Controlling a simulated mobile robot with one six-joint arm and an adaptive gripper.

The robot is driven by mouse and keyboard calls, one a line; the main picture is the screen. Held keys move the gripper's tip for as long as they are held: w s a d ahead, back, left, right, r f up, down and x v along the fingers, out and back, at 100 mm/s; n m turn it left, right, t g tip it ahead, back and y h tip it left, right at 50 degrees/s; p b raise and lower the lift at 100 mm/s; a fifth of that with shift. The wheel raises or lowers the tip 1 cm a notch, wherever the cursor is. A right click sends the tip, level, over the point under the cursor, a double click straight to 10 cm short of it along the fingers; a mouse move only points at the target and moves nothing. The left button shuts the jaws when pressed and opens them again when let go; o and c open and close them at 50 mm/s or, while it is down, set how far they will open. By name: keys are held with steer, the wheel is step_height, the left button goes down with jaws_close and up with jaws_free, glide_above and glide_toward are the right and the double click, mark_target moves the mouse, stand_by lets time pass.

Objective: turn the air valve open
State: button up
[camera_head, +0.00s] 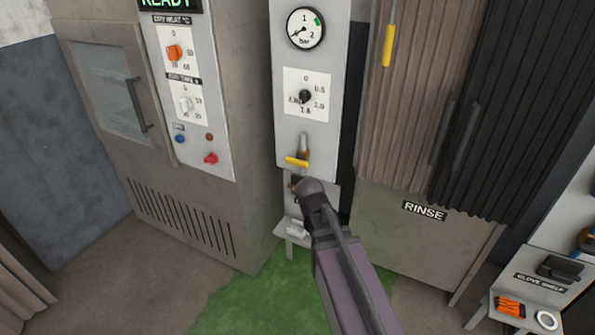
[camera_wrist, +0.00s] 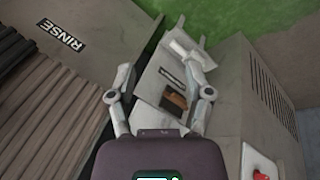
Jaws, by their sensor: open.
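The air valve (camera_head: 297,161) has a yellow lever on a brass-coloured stem, on the grey panel below the gauge. The lever lies roughly crosswise, pointing left. The round pressure gauge (camera_head: 305,28) has its needle at the lower left, near the zero end. My gripper (camera_wrist: 165,84) is open, its two fingers apart in the wrist view. A small brown block (camera_wrist: 174,102) on a grey panel shows between them, apparently untouched. In the head view my wrist hides the fingers, just below the lever. I cannot make out the lever in the wrist view.
A black selector knob (camera_head: 305,96) sits above the valve. The oven cabinet (camera_head: 190,185) with knobs and buttons stands to the left. The rinse cabinet (camera_head: 420,250) with its curtain is to the right, with another yellow handle (camera_head: 388,46) above. A glove shelf (camera_head: 535,262) stands at far right.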

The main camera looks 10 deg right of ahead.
steer(key=w+f+n+t+h+b, duration=0.25)
steer(key=w+b, duration=0.25)
steer(key=w, duration=0.3)
steer(key=n+t+h+b, duration=0.4)
steer(key=n+t+b, duration=0.5)
steer(key=b, duration=0.5)
glide_toward(295, 164)
steer(key=s+a+m+t, duration=0.1)
steer(key=s+m, duration=0.1)
steer(key=shift+s+a+f+n, duration=0.15)
steer(key=shift+a+f+n, duration=0.1)
steer(key=shift+f, duration=0.15)
steer(key=shift+d, duration=0.1)
steer(key=x, duration=1.3)
steer(key=shift+w+d+r, duration=0.15)
steer(key=shift+w+d, duration=0.1)
steer(key=shift+w, duration=0.05)
